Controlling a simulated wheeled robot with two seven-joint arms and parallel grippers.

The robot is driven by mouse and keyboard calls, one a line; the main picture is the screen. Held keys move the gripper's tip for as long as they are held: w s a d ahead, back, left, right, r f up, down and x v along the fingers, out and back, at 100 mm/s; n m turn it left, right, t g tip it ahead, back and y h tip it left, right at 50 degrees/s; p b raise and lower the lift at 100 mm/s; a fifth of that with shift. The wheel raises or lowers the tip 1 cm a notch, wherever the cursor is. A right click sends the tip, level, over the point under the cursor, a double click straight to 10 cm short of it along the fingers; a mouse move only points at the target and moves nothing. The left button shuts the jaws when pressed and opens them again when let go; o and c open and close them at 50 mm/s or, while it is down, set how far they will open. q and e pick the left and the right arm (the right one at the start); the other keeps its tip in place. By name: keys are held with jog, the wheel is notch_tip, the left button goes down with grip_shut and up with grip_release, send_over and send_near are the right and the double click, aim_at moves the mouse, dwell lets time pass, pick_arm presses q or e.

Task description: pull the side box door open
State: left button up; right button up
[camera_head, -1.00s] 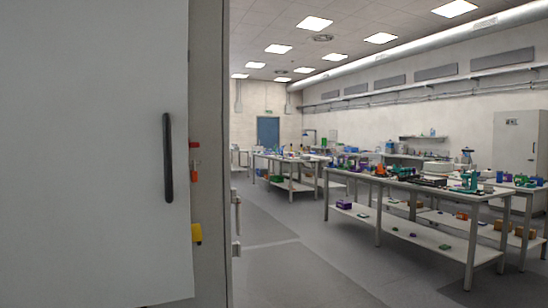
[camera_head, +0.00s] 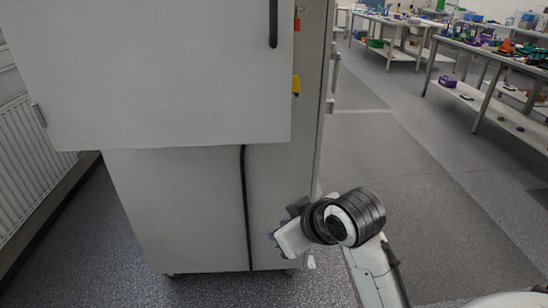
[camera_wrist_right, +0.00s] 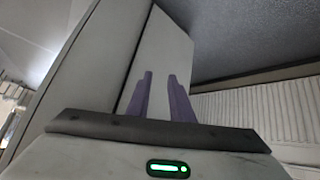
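The side box (camera_head: 150,80) is a large pale grey box mounted on the side of a tall cabinet (camera_head: 180,205), in the upper left of the head view. Its door looks shut. The black vertical handle (camera_head: 273,24) is near the door's right edge, cut by the top of the picture. My right gripper (camera_head: 273,232) is low beside the cabinet, well below the handle. In the right wrist view its two purple fingers (camera_wrist_right: 158,75) stand apart with nothing between them, in front of a pale panel. My left gripper is not in view.
A black cable (camera_head: 246,205) runs down the cabinet below the box. Red and yellow parts (camera_head: 296,84) are on the cabinet right of the door. A ribbed radiator (camera_head: 35,165) stands at the left. Workbenches (camera_head: 480,50) are at the upper right, with open floor before them.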

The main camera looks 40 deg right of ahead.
jog(key=w+d+r+t, duration=0.2)
jog(key=w+r, duration=0.1)
jog(key=r, duration=0.7)
jog(key=w+d+r+t, duration=0.2)
jog(key=w+r, duration=0.2)
jog(key=r, duration=0.5)
notch_tip(320, 180, up, 22)
jog(key=t+y+p, duration=0.1)
jog(key=t+p, duration=0.1)
jog(key=t, duration=0.3)
send_over(274, 36)
jog(key=shift+w+d+f+m, duration=0.15)
jog(key=shift+w+d+m, duration=0.05)
jog(key=shift+w+m, duration=0.2)
jog(key=shift+c, duration=0.4)
grip_shut()
